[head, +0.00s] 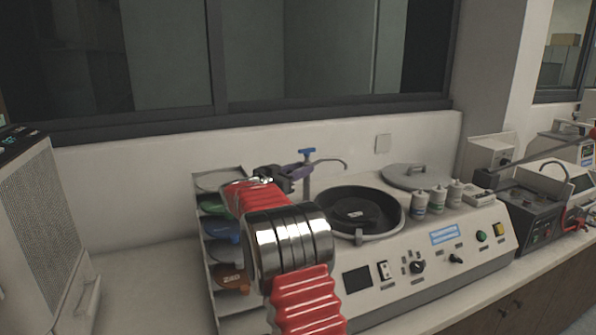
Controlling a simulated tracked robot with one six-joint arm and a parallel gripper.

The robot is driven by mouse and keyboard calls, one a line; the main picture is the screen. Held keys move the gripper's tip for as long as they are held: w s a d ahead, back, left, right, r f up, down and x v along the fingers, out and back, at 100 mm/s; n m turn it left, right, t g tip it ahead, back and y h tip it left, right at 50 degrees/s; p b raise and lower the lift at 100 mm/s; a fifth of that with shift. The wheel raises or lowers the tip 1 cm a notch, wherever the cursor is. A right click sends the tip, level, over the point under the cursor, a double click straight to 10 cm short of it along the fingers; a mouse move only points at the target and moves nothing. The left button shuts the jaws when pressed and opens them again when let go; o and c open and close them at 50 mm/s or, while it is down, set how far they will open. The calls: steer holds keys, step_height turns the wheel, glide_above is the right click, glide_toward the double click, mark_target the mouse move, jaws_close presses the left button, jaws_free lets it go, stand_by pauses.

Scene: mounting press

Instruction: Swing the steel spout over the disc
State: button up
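The steel spout (332,161) is a thin bent tube on a post behind the bowl, with a blue tap handle (306,151) on top. Its free end points right, over the back of the bowl area, and curves down at the tip. The dark disc (340,205) lies inside the round black bowl (398,205) of the machine. My gripper (304,170), dark with purple at its end, is at the spout's post, just below the blue handle. Whether it touches the spout, and how its fingers stand, is too small to tell.
A round grey lid (415,176) lies right of the bowl. A rack of coloured discs (206,250) is at the left. The control panel (430,255) faces front. A wall and window are behind.

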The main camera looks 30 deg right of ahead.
steer(key=v, duration=1.4)
steer(key=shift+w+d+f, duration=0.1)
